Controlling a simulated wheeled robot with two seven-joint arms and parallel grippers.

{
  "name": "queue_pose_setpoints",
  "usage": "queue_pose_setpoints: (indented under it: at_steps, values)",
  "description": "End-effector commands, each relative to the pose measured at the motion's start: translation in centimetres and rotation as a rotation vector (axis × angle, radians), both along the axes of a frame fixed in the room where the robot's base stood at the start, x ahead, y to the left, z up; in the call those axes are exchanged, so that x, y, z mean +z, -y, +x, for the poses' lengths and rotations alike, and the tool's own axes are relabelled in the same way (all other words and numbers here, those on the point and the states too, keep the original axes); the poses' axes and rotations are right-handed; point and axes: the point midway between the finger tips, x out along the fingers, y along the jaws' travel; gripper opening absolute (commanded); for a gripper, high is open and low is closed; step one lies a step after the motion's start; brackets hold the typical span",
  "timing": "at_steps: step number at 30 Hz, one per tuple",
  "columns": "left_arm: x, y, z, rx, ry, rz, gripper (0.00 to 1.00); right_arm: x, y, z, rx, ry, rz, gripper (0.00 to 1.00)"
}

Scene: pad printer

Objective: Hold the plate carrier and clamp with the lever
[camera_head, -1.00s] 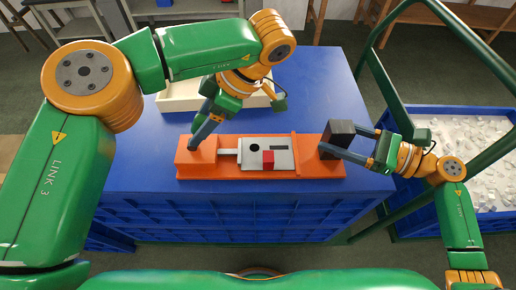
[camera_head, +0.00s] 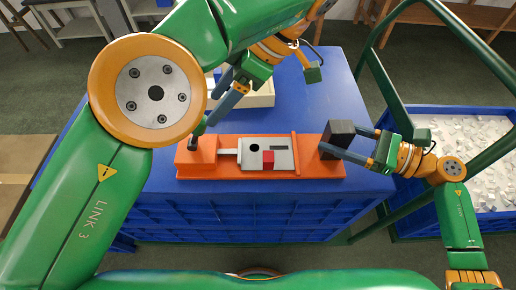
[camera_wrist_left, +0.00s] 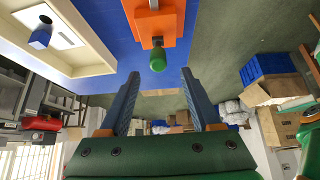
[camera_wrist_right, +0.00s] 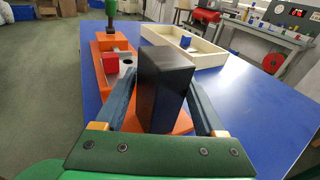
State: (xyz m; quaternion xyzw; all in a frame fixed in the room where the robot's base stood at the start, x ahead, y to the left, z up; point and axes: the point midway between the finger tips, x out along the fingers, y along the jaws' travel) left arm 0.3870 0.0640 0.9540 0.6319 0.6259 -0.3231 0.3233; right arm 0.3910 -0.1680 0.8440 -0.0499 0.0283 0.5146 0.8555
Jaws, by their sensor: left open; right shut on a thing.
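The orange fixture (camera_head: 215,170) lies along the table's front edge. It bears a grey plate (camera_head: 283,158) with a dark round hole, a dark slot and a red block (camera_head: 268,157). A dark lever post (camera_head: 193,143) with a green knob (camera_wrist_left: 157,59) stands at its left end. My left gripper (camera_head: 214,108) is open and empty, with the knob ahead of its fingers and apart from them. A black block (camera_head: 339,135) stands at the fixture's right end. My right gripper (camera_head: 342,142) is shut on this block, one finger on each side, as the right wrist view (camera_wrist_right: 160,85) also shows.
A cream tray (camera_head: 262,97) with a blue piece (camera_wrist_left: 41,35) stands behind the fixture, partly hidden by my left arm. The blue table (camera_head: 315,95) is clear at back right. A green frame (camera_head: 378,100) and a blue bin of pale pieces (camera_head: 475,140) stand at the right.

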Motion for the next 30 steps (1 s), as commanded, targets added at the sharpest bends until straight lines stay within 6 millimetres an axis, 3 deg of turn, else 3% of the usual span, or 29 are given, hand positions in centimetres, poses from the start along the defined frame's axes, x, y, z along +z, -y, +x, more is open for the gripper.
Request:
queue_pose_setpoints:
  at_steps: [12, 13, 16, 24, 30]
  values:
    - [-0.1, 0.0, 0.0, 0.001, -0.001, 0.001, 0.64, -0.3, 0.0, 0.0, -0.001, -0.003, -0.005, 0.00]
    - [-0.1, 0.0, 0.0, 0.001, -0.001, 0.001, 0.64, -0.3, 0.0, 0.0, -0.001, -0.003, -0.005, 0.74]
    - [-0.1, 0.0, 0.0, 0.001, -0.001, 0.001, 0.64, -0.2, 0.0, 0.0, -0.001, -0.002, -0.004, 1.00]
    - [0.0, 0.0, 0.0, 0.001, 0.000, 0.001, 0.64, -0.1, 0.4, -0.2, -0.002, -0.002, -0.002, 1.00]
    - [0.0, 0.0, 0.0, 0.001, 0.000, 0.001, 0.64, 0.3, 4.8, -2.4, -0.004, -0.007, -0.005, 1.00]
